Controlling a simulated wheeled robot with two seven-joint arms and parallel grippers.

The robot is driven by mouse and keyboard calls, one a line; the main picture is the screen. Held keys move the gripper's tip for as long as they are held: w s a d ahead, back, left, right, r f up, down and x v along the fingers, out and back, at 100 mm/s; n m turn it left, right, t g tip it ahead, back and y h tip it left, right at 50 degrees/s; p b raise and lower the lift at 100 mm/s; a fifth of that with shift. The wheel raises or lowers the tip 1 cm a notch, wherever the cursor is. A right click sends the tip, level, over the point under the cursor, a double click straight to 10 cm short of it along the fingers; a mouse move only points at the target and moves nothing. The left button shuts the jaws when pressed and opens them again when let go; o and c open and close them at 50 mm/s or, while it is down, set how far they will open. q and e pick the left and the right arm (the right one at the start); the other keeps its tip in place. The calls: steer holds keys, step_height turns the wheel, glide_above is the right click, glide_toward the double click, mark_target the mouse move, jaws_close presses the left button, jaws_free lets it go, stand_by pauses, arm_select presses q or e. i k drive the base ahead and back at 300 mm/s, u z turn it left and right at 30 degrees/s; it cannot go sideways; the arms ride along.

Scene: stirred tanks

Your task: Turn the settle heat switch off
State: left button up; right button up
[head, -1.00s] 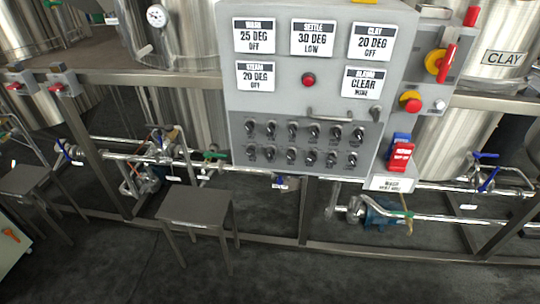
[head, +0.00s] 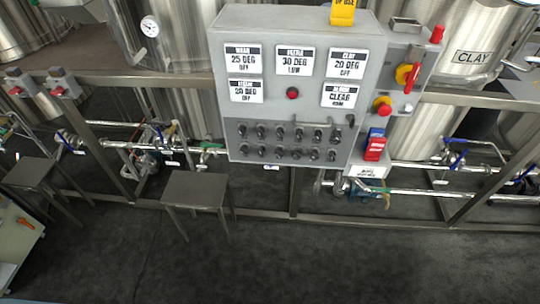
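The grey control panel (head: 225,110) stands near the middle of the head view. Two rows of small black switches (head: 278,142) run along the panel's lower part. Their labels are too small to read, so I cannot tell which one is the settle heat switch or how it is set. Neither of my grippers is in view.
A red button (head: 292,93) sits mid-panel. A yellow-and-red knob (head: 407,75) and a red emergency-type button (head: 382,105) are on the right side. A stool (head: 195,190) stands in front, left of the panel. Pipes (head: 415,167) run behind. The dark floor (head: 300,260) in front is clear.

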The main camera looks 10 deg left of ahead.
mark_target(262, 150)
steer(key=k, duration=0.2)
steer(key=u, duration=1.25)
steer(key=i, duration=0.5)
steer(key=z, duration=0.05)
